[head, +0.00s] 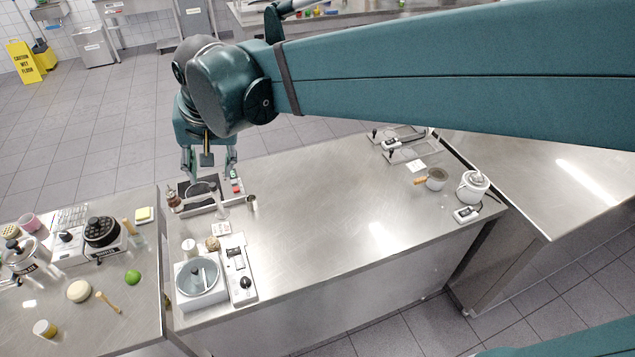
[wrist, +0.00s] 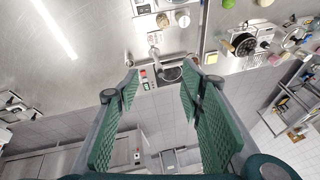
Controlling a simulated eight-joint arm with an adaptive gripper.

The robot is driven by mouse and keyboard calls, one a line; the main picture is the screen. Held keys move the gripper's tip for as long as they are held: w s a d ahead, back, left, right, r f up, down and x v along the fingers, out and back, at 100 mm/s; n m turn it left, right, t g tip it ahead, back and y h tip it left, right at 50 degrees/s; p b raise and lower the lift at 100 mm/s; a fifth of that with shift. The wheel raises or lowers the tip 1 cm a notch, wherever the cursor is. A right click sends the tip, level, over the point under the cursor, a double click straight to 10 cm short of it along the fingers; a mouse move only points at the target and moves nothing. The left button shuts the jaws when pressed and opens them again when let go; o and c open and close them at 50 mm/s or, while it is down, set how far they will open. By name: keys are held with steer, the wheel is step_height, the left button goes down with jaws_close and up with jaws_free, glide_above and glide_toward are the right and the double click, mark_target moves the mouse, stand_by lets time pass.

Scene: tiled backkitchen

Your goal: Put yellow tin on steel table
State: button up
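A small round yellowish container with a pale top (head: 45,328), which looks like the yellow tin, stands near the front of the left steel counter (head: 130,318). A yellow spot at the top edge of the wrist view (wrist: 266,3) may be the same thing. The middle steel table (head: 315,215) has a wide bare top. My gripper (head: 209,165) is over the back left corner of this table, pointing down, well apart from the container. In the wrist view its two green fingers (wrist: 160,85) are spread with nothing between them.
A scale (head: 200,280), a dark tray and small items crowd the middle table's left end; a pot (head: 436,179) and white grinder-like device (head: 473,186) stand at its right. A waffle iron (head: 101,232), lime (head: 133,277) and yellow-topped block (head: 144,214) share the left counter.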

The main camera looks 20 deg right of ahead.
steer(key=s+d+f+n+t, duration=0.1)
steer(key=s+d+f, duration=0.1)
steer(key=s+d, duration=0.6)
steer(key=s+d+f+n+t+h, duration=0.1)
steer(key=s+d+f+t, duration=0.1)
steer(key=s+d, duration=0.6)
steer(key=d+f, duration=0.1)
steer(key=d, duration=0.6)
steer(key=shift+s+d+f+h, duration=0.15)
steer(key=shift+s+f+h, duration=0.05)
steer(key=shift+f+h, duration=0.1)
